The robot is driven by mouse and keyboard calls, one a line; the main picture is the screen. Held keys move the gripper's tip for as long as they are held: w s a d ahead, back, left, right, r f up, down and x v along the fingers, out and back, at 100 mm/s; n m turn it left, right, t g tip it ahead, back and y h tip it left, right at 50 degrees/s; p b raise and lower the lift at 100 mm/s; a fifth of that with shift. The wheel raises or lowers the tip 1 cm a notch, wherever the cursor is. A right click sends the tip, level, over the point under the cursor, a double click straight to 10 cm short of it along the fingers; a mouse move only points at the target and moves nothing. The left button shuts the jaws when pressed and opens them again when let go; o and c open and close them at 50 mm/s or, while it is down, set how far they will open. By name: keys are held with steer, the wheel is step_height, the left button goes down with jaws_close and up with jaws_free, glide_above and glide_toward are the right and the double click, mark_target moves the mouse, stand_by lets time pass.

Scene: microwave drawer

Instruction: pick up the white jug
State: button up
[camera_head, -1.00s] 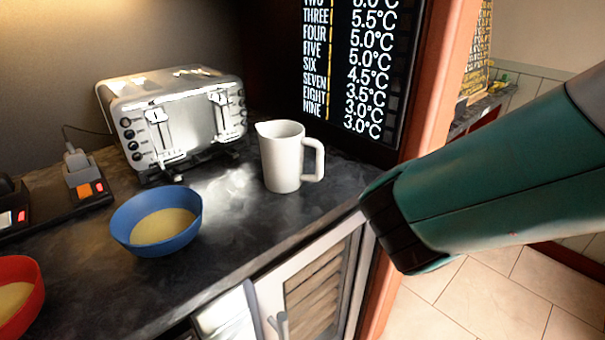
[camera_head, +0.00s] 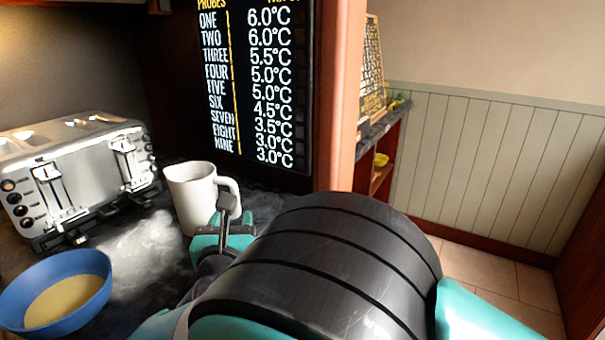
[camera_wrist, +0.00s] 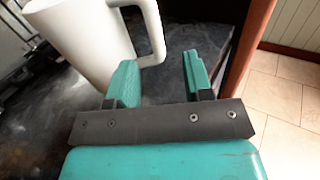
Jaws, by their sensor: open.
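The white jug (camera_head: 192,194) stands upright on the dark counter, right of the toaster, with its handle toward the right. In the wrist view the jug (camera_wrist: 85,38) fills the upper left, and its handle (camera_wrist: 152,30) is just beyond my fingers. My gripper (camera_wrist: 157,80) is open and empty, with its two teal fingers apart. In the head view my gripper (camera_head: 228,215) is in front of the jug's lower right side, partly hidden by my own arm. I cannot tell whether a finger touches the handle.
A silver toaster (camera_head: 85,178) stands left of the jug. A blue bowl (camera_head: 92,262) with yellowish contents sits at the front left. A black temperature board (camera_head: 262,85) and a reddish post (camera_head: 340,100) rise behind the jug. Tiled floor (camera_head: 500,275) shows at right.

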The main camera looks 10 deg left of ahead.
steer(key=w, duration=0.2)
steer(key=w+a+p, duration=0.1)
steer(key=w, duration=0.2)
steer(key=w+a, duration=0.1)
steer(key=w, duration=0.1)
steer(key=shift+w, duration=0.4)
jaws_close()
